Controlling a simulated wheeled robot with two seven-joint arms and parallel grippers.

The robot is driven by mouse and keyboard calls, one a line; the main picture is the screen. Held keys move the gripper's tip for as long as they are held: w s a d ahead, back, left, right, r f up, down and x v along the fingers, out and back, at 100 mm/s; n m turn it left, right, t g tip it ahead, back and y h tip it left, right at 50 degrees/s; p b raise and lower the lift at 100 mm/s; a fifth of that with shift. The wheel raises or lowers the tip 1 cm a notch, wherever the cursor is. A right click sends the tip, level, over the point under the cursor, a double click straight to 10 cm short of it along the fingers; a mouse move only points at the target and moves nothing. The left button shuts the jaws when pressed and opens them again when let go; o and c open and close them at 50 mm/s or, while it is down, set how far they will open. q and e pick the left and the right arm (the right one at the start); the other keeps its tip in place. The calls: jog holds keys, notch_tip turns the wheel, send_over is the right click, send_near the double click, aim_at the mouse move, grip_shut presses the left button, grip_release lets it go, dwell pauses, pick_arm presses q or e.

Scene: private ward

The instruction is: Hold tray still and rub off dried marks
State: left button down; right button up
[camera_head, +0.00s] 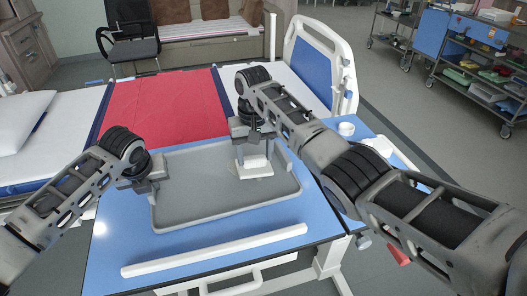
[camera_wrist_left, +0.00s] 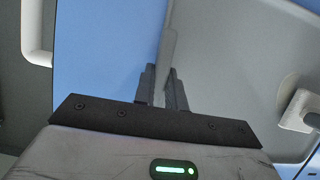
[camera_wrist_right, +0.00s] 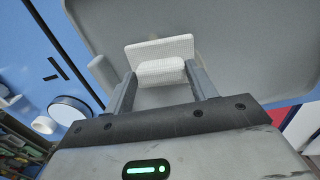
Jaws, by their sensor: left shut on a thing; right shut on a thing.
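The grey tray (camera_head: 215,208) lies on the blue overbed table. My left gripper (camera_head: 150,186) is shut on the tray's left rim; the left wrist view shows its fingers (camera_wrist_left: 165,88) closed around the thin rim wall. My right gripper (camera_head: 254,140) is over the tray's far right part, pointing down, shut on a white textured cloth pad (camera_head: 254,168). In the right wrist view the pad (camera_wrist_right: 160,50) sits between the two fingers, against or just above the tray floor.
The blue table (camera_head: 120,235) has a white bar (camera_head: 215,251) along its front. A small white round item (camera_head: 346,129) stands right of the tray, near my right arm. A bed with a red blanket (camera_head: 160,105) lies behind the table; trolleys (camera_head: 470,70) stand far right.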

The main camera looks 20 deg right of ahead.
jog(key=shift+a+r, duration=0.15)
jog(key=shift+a, duration=0.15)
jog(key=shift+o, duration=0.2)
jog(key=shift+w+d+r, duration=0.1)
jog(key=shift+d+r, duration=0.05)
jog(key=shift+d, duration=2.25)
jog(key=shift+w+d+r, duration=0.1)
jog(key=shift+d, duration=2.3)
jog(key=shift+s+d, duration=0.1)
jog(key=shift+d, duration=0.2)
jog(key=shift+c, duration=0.9)
jog(key=shift+s, duration=0.2)
grip_shut()
jog(key=shift+w+r, duration=0.15)
jog(key=shift+r, duration=1.35)
jog(key=shift+w+r, duration=0.1)
jog(key=shift+r, duration=1.35)
jog(key=shift+a+r, duration=0.1)
jog(key=shift+r, duration=1.5)
